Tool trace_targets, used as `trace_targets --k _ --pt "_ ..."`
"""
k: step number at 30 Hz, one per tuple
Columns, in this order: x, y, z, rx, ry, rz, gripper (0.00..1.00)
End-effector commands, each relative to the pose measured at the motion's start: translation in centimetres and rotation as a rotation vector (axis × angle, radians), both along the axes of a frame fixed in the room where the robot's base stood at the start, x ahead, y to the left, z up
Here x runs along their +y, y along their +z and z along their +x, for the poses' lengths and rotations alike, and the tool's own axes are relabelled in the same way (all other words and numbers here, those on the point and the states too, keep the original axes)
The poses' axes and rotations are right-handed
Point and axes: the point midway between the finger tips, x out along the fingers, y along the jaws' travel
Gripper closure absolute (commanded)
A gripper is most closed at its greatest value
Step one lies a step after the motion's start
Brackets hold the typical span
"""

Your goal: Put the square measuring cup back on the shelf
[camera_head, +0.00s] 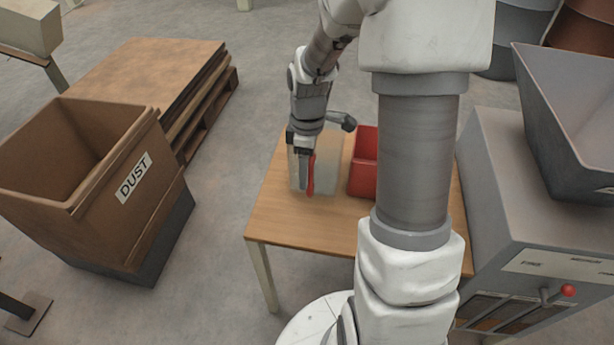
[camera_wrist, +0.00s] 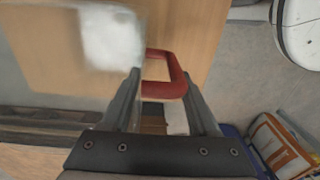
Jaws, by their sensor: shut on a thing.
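The square measuring cup (camera_head: 326,160) is pale and see-through, with a red handle (camera_head: 311,176). It shows over the wooden table, beside the red bin. In the wrist view the cup (camera_wrist: 112,38) is blurred and its red loop handle (camera_wrist: 178,72) lies between my fingertips. My gripper (camera_head: 306,182) points down and is shut on the handle; it also shows in the wrist view (camera_wrist: 160,85). I cannot tell whether the cup touches the table. I cannot make out the shelf for certain.
The wooden table (camera_head: 290,222) has bare room at its front left. A red bin (camera_head: 364,165) stands right of the cup. A grey machine (camera_head: 520,220) with a hopper is at the right. A brown DUST bin (camera_head: 120,170) and stacked boards (camera_head: 140,75) are at the left.

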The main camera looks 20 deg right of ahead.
Motion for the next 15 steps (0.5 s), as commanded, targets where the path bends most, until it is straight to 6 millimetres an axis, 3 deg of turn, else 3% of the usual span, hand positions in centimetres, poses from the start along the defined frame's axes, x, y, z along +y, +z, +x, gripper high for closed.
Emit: trace_targets --k 2,13,14,15 --pt "0.02 -1.29 -0.01 0.001 0.001 0.0 1.0" --pt "-0.01 -1.57 0.04 -0.001 0.0 -0.001 1.0" --pt "-0.01 -1.48 0.03 -0.001 0.0 -0.001 0.35" --pt "-0.01 -1.46 0.02 -0.001 0.0 -0.001 0.28"
